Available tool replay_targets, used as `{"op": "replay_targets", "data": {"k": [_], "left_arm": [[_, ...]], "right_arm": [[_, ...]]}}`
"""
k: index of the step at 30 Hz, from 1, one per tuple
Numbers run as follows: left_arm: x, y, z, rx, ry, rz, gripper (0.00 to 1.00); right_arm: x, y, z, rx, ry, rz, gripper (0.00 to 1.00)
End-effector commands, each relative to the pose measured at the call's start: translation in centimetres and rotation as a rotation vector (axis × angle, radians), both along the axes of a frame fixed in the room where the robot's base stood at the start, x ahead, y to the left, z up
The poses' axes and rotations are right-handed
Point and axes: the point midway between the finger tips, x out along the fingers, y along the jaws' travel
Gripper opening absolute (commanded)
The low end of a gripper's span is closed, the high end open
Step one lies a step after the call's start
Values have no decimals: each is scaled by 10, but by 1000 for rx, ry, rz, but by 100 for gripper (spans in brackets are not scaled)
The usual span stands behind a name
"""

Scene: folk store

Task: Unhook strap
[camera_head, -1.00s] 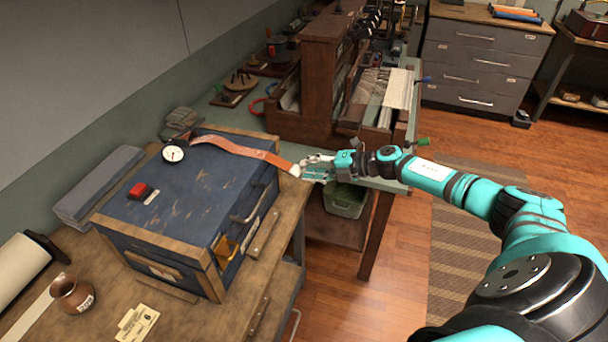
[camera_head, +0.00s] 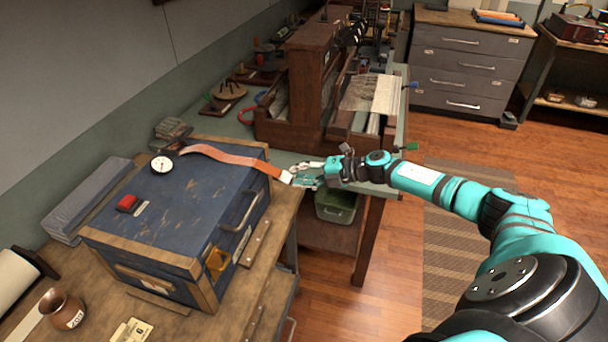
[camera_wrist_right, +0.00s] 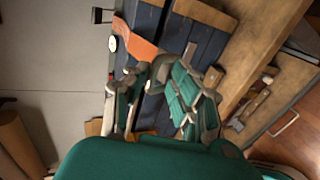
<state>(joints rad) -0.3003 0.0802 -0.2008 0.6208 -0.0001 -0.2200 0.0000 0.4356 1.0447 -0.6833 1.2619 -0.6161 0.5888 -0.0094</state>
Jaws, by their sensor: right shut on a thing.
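An orange strap (camera_head: 232,156) lies across the top of a blue chest (camera_head: 165,213) with wooden edging, and its right end reaches past the chest's edge to my right gripper (camera_head: 296,176). The gripper is shut on the strap's end, just off the chest's right back corner. In the right wrist view the strap (camera_wrist_right: 138,42) runs down toward my right gripper (camera_wrist_right: 158,78), whose fingers partly hide its end. I cannot tell whether any hook is at that end. My left gripper is not in view.
A brown jug (camera_head: 62,308) stands at the workbench's front left. A wooden loom (camera_head: 318,85) stands behind. A green bin (camera_head: 336,207) is below my right arm.

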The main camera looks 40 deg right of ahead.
Motion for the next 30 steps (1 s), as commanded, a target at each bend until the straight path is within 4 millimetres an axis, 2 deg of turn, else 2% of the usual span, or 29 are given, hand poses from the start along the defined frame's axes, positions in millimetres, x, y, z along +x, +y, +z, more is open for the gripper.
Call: {"op": "replay_targets", "data": {"k": [1, 8, 9, 11, 30], "left_arm": [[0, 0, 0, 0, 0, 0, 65], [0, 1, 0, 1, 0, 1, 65], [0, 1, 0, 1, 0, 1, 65], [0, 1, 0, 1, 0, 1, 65], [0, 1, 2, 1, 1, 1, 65]], "right_arm": [[6, 7, 12, 21, -20, 3, 0], [6, 7, 12, 20, -21, 3, 0], [6, 7, 12, 20, -21, 3, 24], [6, 7, 12, 20, -21, 3, 32], [4, 5, 13, 17, -20, 3, 32]]}}
